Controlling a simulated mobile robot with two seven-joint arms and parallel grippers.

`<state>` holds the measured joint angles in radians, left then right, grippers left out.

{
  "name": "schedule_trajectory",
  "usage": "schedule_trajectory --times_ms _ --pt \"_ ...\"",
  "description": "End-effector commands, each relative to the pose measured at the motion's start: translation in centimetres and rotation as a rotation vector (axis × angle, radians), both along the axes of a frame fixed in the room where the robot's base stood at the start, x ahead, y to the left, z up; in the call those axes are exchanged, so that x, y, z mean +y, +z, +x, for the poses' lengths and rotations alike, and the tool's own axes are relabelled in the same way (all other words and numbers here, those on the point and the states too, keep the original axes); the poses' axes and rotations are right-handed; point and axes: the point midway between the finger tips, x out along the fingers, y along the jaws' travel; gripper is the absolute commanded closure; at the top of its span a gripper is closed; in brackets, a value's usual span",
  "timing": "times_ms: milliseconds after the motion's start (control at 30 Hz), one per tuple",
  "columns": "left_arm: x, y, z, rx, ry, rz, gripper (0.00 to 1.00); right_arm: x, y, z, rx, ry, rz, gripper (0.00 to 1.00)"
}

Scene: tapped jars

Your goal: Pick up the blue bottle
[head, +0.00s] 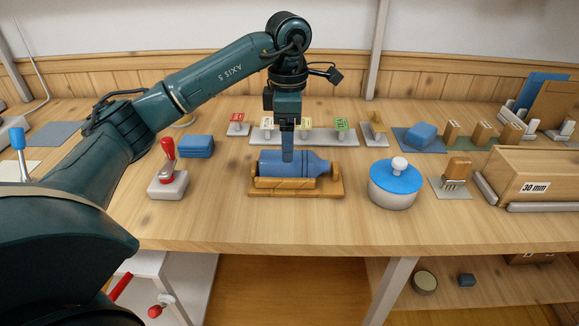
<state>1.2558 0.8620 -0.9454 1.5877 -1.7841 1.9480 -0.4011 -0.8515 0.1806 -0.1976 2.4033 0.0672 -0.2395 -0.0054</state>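The blue bottle (308,168) lies on its side in a wooden cradle (330,189) near the middle of the bench, its neck toward the right. My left gripper (287,155) points straight down at the left half of the bottle. One finger shows in front of or over the bottle's body, and its tip overlaps the blue surface. The fingers line up from this angle, so I cannot tell whether they are open, shut or touching the bottle. My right gripper is out of view.
A red-handled clamp (168,170) stands left of the cradle, and a white jar with a blue lid (394,184) stands right. A row of small labelled stands (305,137) sits close behind. A wooden box (538,178) is at far right. The front bench strip is clear.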

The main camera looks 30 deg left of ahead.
Motion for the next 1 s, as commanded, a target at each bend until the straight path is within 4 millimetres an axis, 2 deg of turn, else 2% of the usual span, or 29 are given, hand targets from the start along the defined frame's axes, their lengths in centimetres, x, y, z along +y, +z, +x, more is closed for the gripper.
schedule_trajectory --times_ms 300,533,1000 --pt "-0.2 -4.5 0.0 0.004 -0.001 0.000 0.24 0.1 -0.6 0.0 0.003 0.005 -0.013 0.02" --pt "-0.2 -4.7 0.0 0.001 -0.001 0.000 0.24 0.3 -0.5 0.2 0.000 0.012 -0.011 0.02" --pt "-0.2 -4.7 0.0 0.001 0.000 -0.001 0.61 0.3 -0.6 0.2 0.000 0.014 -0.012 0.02"
